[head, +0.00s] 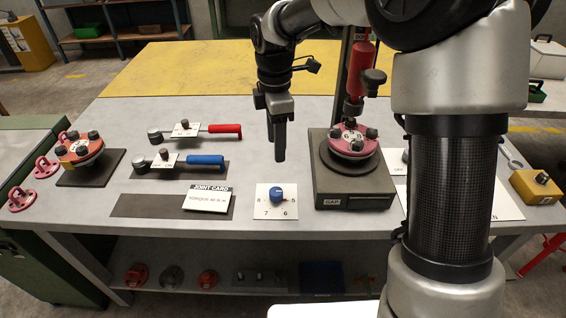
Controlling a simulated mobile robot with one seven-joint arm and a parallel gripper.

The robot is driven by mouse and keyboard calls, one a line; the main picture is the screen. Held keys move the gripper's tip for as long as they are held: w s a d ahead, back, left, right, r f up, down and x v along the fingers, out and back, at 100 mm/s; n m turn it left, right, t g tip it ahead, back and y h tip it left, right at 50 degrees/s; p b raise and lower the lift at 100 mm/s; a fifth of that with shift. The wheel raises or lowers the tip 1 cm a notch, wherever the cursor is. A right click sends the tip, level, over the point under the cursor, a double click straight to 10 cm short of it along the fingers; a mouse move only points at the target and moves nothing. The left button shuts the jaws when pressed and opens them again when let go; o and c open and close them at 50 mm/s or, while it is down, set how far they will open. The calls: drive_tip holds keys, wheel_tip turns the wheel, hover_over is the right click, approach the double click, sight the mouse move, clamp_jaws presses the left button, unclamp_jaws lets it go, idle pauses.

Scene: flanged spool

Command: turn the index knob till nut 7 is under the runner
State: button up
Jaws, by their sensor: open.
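The index knob (277,194) is a small blue dial on a white plate (262,211) marked with 8, 5, 7 and 6. I cannot tell which number its pointer faces. The red runner (359,72) hangs upright on a post, above the pink-red flanged spool (352,148) with dark nuts. The spool sits on a dark indexing base (352,190). The numbers on the flange are too small to read, so I cannot tell which nut is under the runner. My gripper (280,157) points down, open and empty, above and behind the knob, apart from it.
Torque wrenches with red (224,128) and blue (205,160) handles lie left of the knob. A joint card (208,199) lies on a dark mat. Another flanged spool (80,153) stands at the far left. A yellow box (536,187) is at the right. The bench around the knob plate is clear.

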sight(277, 191)
wheel_tip(277, 191, down, 18)
drive_tip(key=shift+r+b, duration=0.25)
drive_tip(key=shift+b, duration=0.4)
drive_tip(key=c, duration=1.1)
drive_tip(key=shift+o, duration=0.2)
